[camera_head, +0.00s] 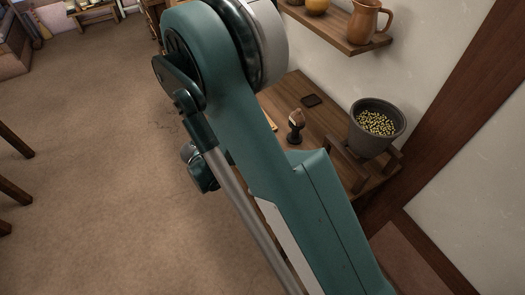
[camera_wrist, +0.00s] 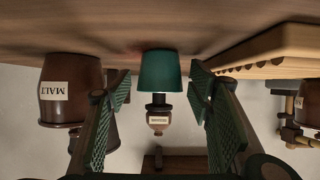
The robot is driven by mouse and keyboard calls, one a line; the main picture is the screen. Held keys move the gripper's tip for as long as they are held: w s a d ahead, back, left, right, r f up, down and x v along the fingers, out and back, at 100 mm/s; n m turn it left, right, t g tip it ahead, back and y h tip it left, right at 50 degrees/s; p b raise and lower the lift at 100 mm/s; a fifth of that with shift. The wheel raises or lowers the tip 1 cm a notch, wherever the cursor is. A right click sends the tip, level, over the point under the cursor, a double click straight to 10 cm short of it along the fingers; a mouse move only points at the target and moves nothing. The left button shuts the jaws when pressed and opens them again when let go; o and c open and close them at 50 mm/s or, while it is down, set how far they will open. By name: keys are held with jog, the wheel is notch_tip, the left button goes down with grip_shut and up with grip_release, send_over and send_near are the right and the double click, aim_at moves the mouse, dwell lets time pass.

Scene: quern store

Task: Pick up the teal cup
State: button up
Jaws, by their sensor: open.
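The teal cup (camera_wrist: 162,72) shows in the wrist view, where the scene appears upside down. It stands on a brown wooden surface (camera_wrist: 215,20) that fills the top of that picture. In the head view my teal arm crosses the middle; I make out neither the cup nor the gripper there.
The head view shows a grey pot (camera_head: 356,140) of pale pellets on a table (camera_head: 284,90).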

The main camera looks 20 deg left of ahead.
dwell(0.5)
jog(key=c, duration=1)
jog(key=shift+r, duration=0.2)
jog(key=shift+r+p, duration=1.05)
jog(key=shift+r, duration=3.75)
